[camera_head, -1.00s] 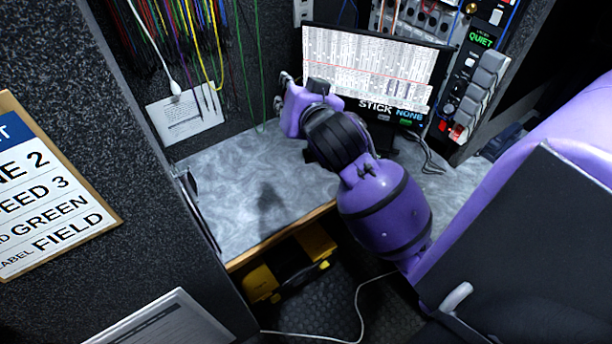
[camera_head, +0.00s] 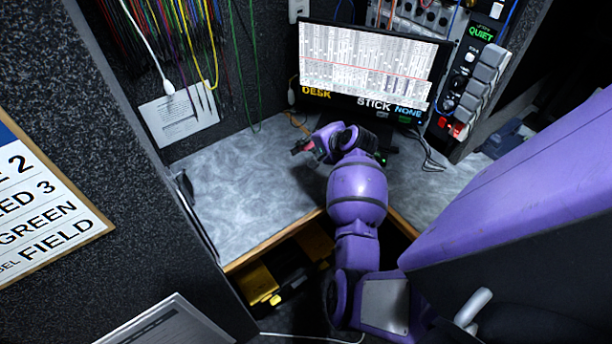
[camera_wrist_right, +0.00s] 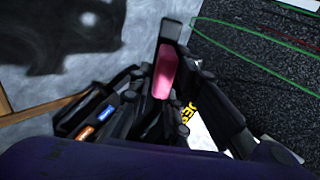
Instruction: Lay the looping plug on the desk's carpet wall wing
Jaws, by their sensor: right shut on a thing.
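My right gripper (camera_head: 302,147) is above the desk surface (camera_head: 240,185), in front of the monitor's lower left corner. It is shut on a small pink-red thing (camera_wrist_right: 165,75), which I take for the looping plug; its far end and any cable are hard to make out. The held thing also shows as a small red patch in the head view (camera_head: 307,146). Speckled dark carpet covers the near left wall (camera_head: 130,190), apart from the gripper. Carpet also shows beside the gripper in the right wrist view (camera_wrist_right: 255,65). My left gripper is not in view.
The monitor (camera_head: 370,70) stands at the back of the desk. Coloured cables (camera_head: 185,40) and a white-plugged lead (camera_head: 168,87) hang at the back left, over a paper sheet (camera_head: 178,115). The desk's left half is clear. A yellow-black case (camera_head: 260,283) lies underneath.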

